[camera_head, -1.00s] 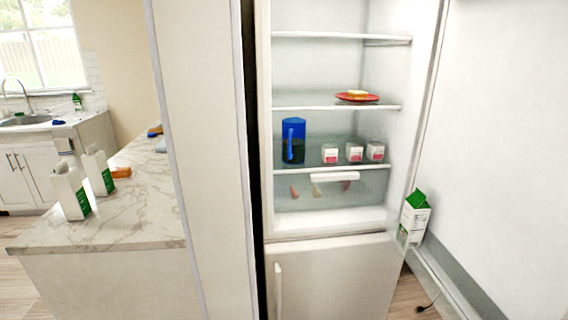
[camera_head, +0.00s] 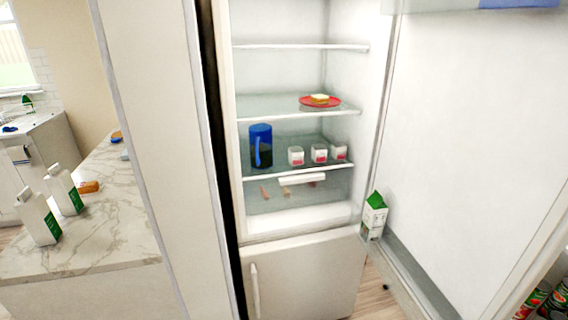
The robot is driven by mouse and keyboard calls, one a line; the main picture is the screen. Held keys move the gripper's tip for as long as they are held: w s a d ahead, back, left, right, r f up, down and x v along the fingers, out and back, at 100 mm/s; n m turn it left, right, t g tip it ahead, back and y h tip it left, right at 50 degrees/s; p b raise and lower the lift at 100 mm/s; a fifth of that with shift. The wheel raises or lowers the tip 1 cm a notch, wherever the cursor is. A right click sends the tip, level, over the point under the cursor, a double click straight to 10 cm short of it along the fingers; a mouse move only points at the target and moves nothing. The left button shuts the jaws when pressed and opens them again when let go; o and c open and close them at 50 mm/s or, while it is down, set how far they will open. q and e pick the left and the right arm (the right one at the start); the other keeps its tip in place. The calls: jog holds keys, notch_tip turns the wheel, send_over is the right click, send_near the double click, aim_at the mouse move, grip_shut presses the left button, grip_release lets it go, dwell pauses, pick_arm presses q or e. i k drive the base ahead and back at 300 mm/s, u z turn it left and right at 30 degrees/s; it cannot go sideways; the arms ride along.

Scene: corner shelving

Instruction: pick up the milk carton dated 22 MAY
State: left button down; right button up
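A white and green milk carton (camera_head: 374,216) stands at the lower right of the open fridge, by the inner side of the fridge door. Two more white and green cartons stand on the marble counter at the left: a nearer carton (camera_head: 36,218) and one just behind it (camera_head: 64,190). The dates on all the cartons are too small to read. Neither of my grippers is in view.
The fridge (camera_head: 300,236) holds a blue pitcher (camera_head: 260,146), small white and red cups (camera_head: 319,153) and a red plate (camera_head: 320,102) with food. The open fridge door (camera_head: 470,150) fills the right side. The marble counter (camera_head: 100,238) has bare room in front. Cans (camera_head: 540,300) show at the lower right.

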aim_at(36, 213)
jog(key=u, duration=1.7)
